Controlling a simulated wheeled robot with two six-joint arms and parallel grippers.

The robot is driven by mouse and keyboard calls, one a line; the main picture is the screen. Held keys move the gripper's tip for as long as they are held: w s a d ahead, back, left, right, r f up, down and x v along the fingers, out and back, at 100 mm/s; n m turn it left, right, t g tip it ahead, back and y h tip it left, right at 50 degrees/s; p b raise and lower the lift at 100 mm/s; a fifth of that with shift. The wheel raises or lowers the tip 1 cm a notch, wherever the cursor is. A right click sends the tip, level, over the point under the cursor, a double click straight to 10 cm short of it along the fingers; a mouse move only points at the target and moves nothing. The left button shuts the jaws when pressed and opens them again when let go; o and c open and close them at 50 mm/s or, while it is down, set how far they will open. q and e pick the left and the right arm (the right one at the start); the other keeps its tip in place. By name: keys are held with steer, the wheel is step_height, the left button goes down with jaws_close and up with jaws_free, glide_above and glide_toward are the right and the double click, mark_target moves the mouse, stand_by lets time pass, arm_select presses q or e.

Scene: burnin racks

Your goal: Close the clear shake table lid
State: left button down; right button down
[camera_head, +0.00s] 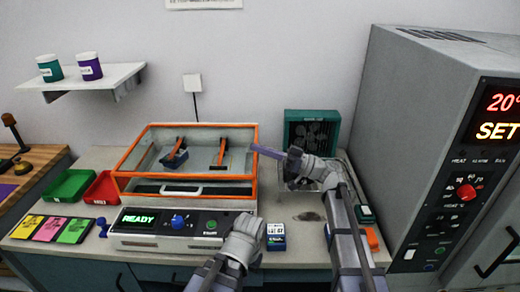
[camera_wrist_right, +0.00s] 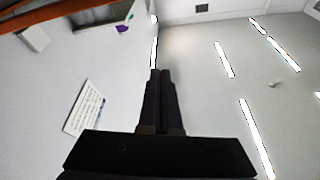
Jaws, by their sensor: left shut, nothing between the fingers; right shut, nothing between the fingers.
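The clear shake table lid (camera_head: 187,176) has an orange frame and see-through panels. My left gripper (camera_head: 250,222) is shut beside the control panel's right end.
The control panel (camera_head: 148,242) reads READY and has a blue knob. Red (camera_head: 103,188) and green (camera_head: 69,186) bins stand left, coloured cards (camera_head: 47,229) in front. A small blue-labelled box (camera_head: 276,236) is right of my left gripper. A green fan unit (camera_head: 311,118) and large grey oven (camera_head: 405,120) stand right.

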step_height(320, 180, down, 9)
steer(key=s+b, duration=0.1)
steer(key=b, duration=0.7)
steer(key=shift+s+r, duration=0.15)
steer(key=shift+s, duration=0.2)
step_height(320, 180, up, 5)
steer(key=p, duration=0.5)
steer(key=b+v, duration=0.4)
steer(key=v, duration=0.6)
steer(key=shift+w, duration=0.6)
steer(key=shift+d, duration=0.1)
